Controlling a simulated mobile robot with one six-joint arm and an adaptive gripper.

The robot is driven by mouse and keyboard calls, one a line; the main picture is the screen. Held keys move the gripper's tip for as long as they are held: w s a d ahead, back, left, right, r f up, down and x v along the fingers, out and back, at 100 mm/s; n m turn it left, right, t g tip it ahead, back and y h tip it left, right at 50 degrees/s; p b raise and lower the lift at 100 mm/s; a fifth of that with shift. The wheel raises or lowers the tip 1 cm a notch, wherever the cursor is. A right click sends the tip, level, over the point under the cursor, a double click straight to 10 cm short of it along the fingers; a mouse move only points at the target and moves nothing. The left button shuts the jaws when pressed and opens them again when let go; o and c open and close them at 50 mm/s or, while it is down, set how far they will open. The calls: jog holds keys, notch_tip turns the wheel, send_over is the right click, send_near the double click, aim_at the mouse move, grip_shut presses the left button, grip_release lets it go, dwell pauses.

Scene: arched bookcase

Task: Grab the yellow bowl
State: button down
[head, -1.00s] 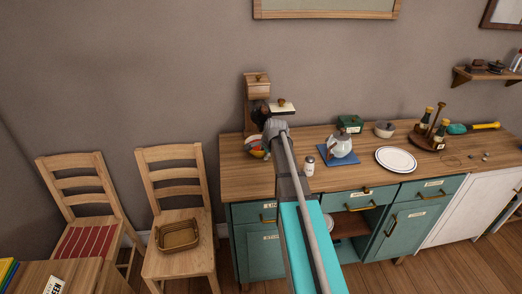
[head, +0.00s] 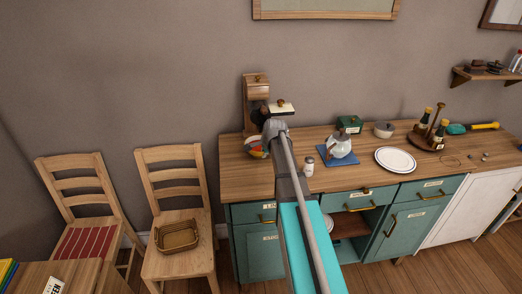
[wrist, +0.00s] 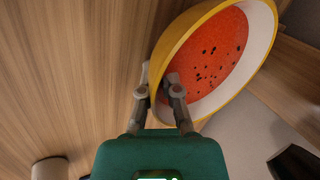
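The yellow bowl (wrist: 165,52) fills the upper right of the wrist view. Its outside is yellow, its rim band whitish, and its inside red with dark seed-like specks. My gripper (wrist: 156,82) is at its near-left rim, one finger outside and one inside, the tips close together with the bowl's wall between them. In the head view the bowl (head: 253,141) shows at the left end of the counter, partly hidden by my arm. My fingers are hidden there. I cannot tell whether the bowl is clear of the counter.
The wooden counter (head: 245,178) carries a wooden grinder (head: 256,88) behind the bowl. A chair with a basket (head: 177,236) is at the left.

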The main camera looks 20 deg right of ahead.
jog(key=shift+r, duration=0.15)
notch_tip(320, 180, up, 4)
jog(key=p, duration=0.4)
jog(key=s, duration=1)
jog(key=s+d+f, duration=0.1)
jog(key=s, duration=0.5)
jog(key=shift+s, duration=1)
